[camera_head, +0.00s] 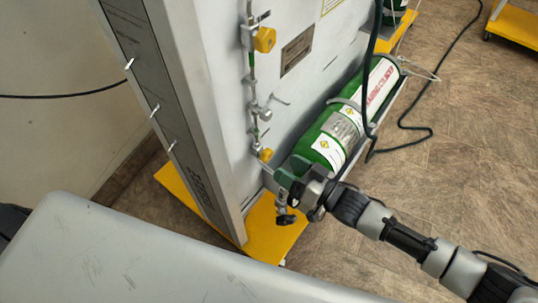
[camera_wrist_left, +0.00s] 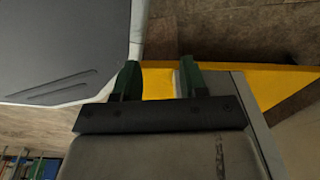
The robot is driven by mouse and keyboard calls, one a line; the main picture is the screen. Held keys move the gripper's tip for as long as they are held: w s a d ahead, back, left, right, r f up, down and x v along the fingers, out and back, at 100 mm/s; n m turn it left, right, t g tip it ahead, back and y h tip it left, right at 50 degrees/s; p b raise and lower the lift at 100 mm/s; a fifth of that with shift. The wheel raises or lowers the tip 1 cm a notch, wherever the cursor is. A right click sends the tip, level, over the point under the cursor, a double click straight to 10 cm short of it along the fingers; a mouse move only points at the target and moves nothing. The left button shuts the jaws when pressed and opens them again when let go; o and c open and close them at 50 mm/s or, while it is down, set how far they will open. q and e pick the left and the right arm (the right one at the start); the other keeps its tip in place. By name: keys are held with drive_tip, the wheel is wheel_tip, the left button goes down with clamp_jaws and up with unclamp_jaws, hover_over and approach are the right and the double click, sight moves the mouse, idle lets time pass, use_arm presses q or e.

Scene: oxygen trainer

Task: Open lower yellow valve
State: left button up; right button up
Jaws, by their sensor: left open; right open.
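The lower yellow valve (camera_head: 266,154) is a small yellow knob low on the pipe of the grey panel. Another yellow valve (camera_head: 265,40) sits higher on the same pipe. My right gripper (camera_head: 287,172) is just below and to the right of the lower valve, its green fingers close to it. Whether they touch the knob I cannot tell. My left gripper (camera_wrist_left: 157,72) is open in the left wrist view, with nothing between its green fingers. The left gripper does not show in the head view.
A green cylinder (camera_head: 332,133) lies strapped beside the panel (camera_head: 225,100), close to my right gripper. The panel stands on a yellow base (camera_head: 262,235). A black hose (camera_head: 428,100) runs over the brown floor (camera_head: 400,170), which is mostly clear at right.

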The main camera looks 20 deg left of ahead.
sight(270, 156)
drive_tip(key=x, duration=0.5)
drive_tip(key=shift+w+a, duration=0.15)
drive_tip(key=shift+a, duration=0.2)
drive_tip(key=shift+w+a, duration=0.2)
drive_tip(key=shift+a, duration=0.25)
drive_tip(key=shift+c, duration=0.9)
drive_tip(key=c, duration=0.7)
use_arm(q)
drive_tip(key=shift+w+d+r, duration=0.45)
drive_tip(key=shift+w+r, duration=0.15)
drive_tip(key=shift+w, duration=0.1)
use_arm(e)
drive_tip(key=shift+c, duration=0.3)
